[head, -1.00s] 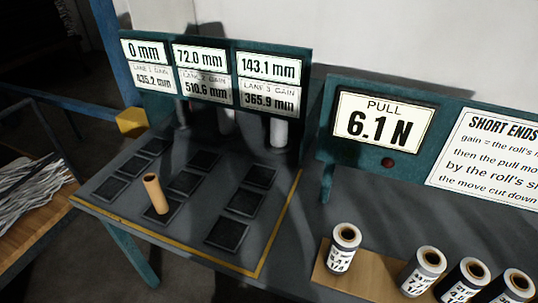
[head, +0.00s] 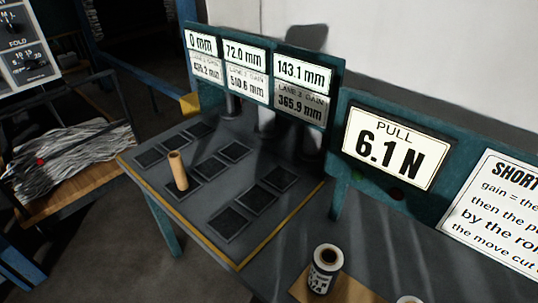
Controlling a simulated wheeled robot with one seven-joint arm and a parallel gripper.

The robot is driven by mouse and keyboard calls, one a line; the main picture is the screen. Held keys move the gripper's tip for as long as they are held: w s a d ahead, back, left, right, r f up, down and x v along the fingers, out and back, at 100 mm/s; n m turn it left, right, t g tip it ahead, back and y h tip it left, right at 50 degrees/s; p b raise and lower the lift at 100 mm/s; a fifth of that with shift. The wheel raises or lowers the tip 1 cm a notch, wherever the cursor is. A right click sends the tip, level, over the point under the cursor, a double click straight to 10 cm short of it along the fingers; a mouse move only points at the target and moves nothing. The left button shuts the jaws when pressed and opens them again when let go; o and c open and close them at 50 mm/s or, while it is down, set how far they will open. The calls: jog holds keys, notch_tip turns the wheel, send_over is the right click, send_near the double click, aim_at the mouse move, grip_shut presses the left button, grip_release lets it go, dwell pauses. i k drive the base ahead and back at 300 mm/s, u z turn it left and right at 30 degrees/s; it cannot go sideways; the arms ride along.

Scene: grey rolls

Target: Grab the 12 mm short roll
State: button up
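Part of another roll (head: 409,300) shows at the bottom edge. A tan tube (head: 178,170) stands upright on a dark square pad at the left of the table. My gripper is not in view.
The table (head: 390,240) has several dark pads (head: 229,222) inside a yellow edge line. Behind stand a gain display board (head: 262,70), a PULL display reading 6.1 N (head: 391,147) and a SHORT sign (head: 500,210). A bench with grey strips (head: 80,155) is at left.

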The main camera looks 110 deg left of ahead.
aim_at(176, 163)
jog(key=u, duration=0.05)
jog(key=i, duration=0.15)
jog(key=u, duration=4.35)
jog(key=i, duration=0.5)
jog(key=u, duration=0.5)
jog(key=k, duration=0.65)
jog(key=u, duration=0.7)
jog(key=i, duration=1.2)
jog(key=z, duration=0.85)
jog(key=i, duration=1)
jog(key=z, duration=0.9)
